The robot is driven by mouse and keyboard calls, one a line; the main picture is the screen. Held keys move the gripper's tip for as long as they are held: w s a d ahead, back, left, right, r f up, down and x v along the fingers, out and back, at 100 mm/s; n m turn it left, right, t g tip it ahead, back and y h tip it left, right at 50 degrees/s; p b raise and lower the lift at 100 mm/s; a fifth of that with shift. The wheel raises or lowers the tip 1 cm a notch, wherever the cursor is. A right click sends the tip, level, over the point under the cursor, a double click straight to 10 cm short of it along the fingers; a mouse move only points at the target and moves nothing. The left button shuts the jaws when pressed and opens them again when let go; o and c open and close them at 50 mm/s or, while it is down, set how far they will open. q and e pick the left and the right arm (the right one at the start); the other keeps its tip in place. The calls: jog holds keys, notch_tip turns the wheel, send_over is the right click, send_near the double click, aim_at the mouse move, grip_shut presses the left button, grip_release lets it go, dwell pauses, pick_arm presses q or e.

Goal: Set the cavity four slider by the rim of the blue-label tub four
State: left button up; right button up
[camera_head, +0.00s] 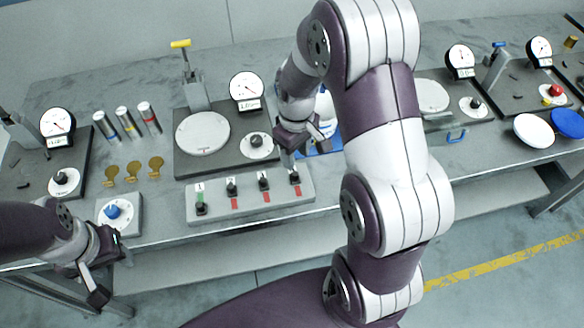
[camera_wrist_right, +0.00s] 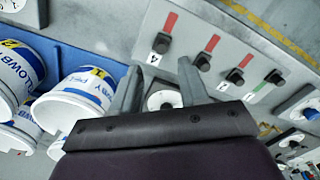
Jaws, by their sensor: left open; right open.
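The slider panel (camera_head: 250,200) has numbered sliders in a row. The cavity four slider (camera_head: 295,178) is at the right end, its black knob by the number 4 with a red strip exposed; it also shows in the right wrist view (camera_wrist_right: 163,43). My right gripper (camera_head: 303,148) is open and empty, just behind that end of the panel and apart from the knob. White tubs with yellow-banded, blue-lettered labels (camera_wrist_right: 78,98) lie left of the fingers in the wrist view; I cannot make out tub four. My left gripper (camera_head: 110,278) is open and empty in front of the table edge.
A blue tray (camera_wrist_right: 68,56) lies by the tubs, mostly behind my right arm in the head view. A round plate (camera_head: 203,132), a dial knob (camera_head: 256,145) and a gauge (camera_head: 246,87) stand behind the panel. Slider one (camera_head: 201,209) sits lower, with green exposed.

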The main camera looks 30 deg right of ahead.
aim_at(295, 174)
jog(key=f, duration=0.6)
jog(key=shift+a+f+p, duration=0.2)
jog(key=shift+p, duration=0.15)
jog(key=shift+d+f, duration=0.1)
jog(key=shift+f, duration=0.25)
